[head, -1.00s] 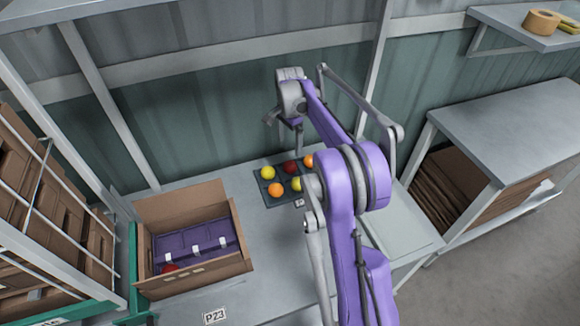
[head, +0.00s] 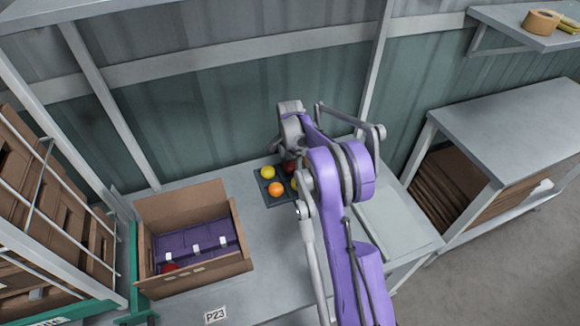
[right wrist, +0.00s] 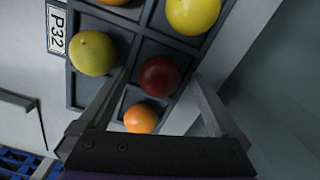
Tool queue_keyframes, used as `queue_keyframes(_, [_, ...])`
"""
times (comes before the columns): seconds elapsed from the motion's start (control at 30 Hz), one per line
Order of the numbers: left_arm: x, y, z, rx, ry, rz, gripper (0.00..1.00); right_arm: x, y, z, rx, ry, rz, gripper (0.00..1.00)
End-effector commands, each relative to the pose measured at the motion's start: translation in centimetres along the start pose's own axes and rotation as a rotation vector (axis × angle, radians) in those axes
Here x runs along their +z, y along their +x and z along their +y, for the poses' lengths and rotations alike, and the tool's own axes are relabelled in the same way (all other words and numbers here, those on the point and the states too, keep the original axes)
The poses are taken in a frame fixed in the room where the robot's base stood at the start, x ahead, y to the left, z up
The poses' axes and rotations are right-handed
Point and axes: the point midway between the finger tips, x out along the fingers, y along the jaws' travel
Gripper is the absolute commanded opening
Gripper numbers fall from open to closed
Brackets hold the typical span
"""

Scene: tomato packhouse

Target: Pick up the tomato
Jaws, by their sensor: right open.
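A dark red tomato (right wrist: 160,76) sits in a compartment of a dark grey divided tray (right wrist: 150,48). In the head view the tomato (head: 289,167) shows only in part past my arm, on the tray (head: 262,188). My right gripper (right wrist: 160,77) is open, with one finger on each side of the tomato in the right wrist view. It holds nothing, and I cannot tell whether the fingers touch the tomato. In the head view its fingers are hidden behind my arm. My left gripper is not in view.
Yellow (right wrist: 193,12) and orange (right wrist: 140,118) fruits share the tray, with a yellow-green one (right wrist: 93,53) left of the fingers. A cardboard box (head: 188,278) with a purple insert and something red stands left on the bench (head: 265,255). The bench between is clear.

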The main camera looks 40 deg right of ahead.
Motion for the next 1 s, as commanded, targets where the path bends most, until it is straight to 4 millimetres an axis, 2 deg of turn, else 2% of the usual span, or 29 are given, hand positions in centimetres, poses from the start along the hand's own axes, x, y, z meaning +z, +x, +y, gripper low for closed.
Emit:
queue_keyframes(0.1, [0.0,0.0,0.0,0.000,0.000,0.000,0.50,0.0,0.0,0.0,0.000,0.000,0.000,0.98])
queue_keyframes(0.4, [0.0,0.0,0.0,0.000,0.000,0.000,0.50,0.0,-0.1,0.0,0.000,0.000,0.000,0.45])
queue_keyframes(0.47, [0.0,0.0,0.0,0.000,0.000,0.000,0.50,0.0,-0.1,0.0,0.000,0.000,0.000,0.36])
queue_keyframes(0.67, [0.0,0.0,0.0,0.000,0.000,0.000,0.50,0.0,-0.1,0.0,0.000,0.000,0.000,0.36])
queue_keyframes(0.77, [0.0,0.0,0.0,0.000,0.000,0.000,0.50,0.0,-0.8,0.0,0.000,0.000,0.000,0.36])
queue_keyframes(1.0, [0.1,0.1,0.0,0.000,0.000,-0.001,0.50,0.0,-5.3,0.0,0.000,0.000,0.000,0.36])
